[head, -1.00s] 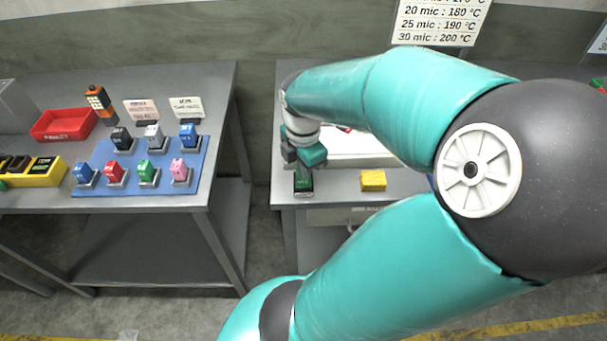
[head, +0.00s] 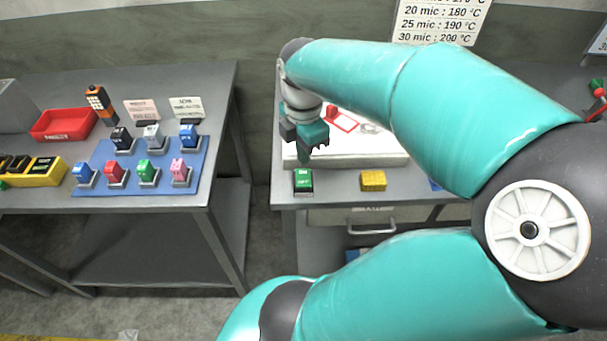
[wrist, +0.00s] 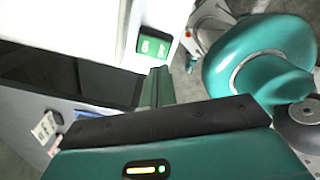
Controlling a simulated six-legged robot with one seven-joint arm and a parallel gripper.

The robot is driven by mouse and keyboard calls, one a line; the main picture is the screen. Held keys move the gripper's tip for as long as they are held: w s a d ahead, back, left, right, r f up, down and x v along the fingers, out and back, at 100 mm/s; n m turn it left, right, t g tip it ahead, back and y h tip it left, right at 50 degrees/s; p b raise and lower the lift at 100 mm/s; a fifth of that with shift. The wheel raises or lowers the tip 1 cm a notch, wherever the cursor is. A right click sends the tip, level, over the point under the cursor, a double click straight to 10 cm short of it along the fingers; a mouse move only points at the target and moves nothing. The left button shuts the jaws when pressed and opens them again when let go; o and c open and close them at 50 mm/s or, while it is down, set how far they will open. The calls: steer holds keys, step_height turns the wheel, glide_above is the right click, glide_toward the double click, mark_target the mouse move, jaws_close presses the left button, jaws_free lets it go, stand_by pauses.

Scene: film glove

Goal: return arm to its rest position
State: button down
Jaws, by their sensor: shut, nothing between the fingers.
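My gripper (head: 311,150) shows in the head view at the end of my teal arm, pointing down over the left part of a white flat machine on the right table. Its fingers are together and hold nothing. A green ON/OFF switch (head: 303,181) sits in front of the machine, just below the gripper in the picture and apart from it. In the wrist view the closed teal fingers (wrist: 158,88) show near the middle, with the green switch (wrist: 155,43) above them.
A yellow block (head: 373,180) lies right of the switch. The left table holds a blue mat (head: 133,183) with several coloured blocks, a red bin (head: 63,124) and an orange-black handheld device (head: 99,103). A gap of floor separates the two tables. My arm hides part of the right table.

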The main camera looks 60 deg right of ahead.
stand_by(0.4)
steer(key=w+a+r+m+t, duration=0.3)
steer(key=w+a+r+m, duration=0.15)
steer(key=w+a, duration=0.65)
steer(key=w+a+r+m+t, duration=0.1)
steer(key=a+m, duration=0.2)
steer(key=a, duration=0.6)
steer(key=w+a+r+m+t, duration=0.1)
steer(key=a+m, duration=0.3)
steer(key=a, duration=0.5)
steer(key=shift+w+a+r+t, duration=0.25)
steer(key=shift+w+a+t, duration=0.05)
steer(key=shift+w, duration=0.05)
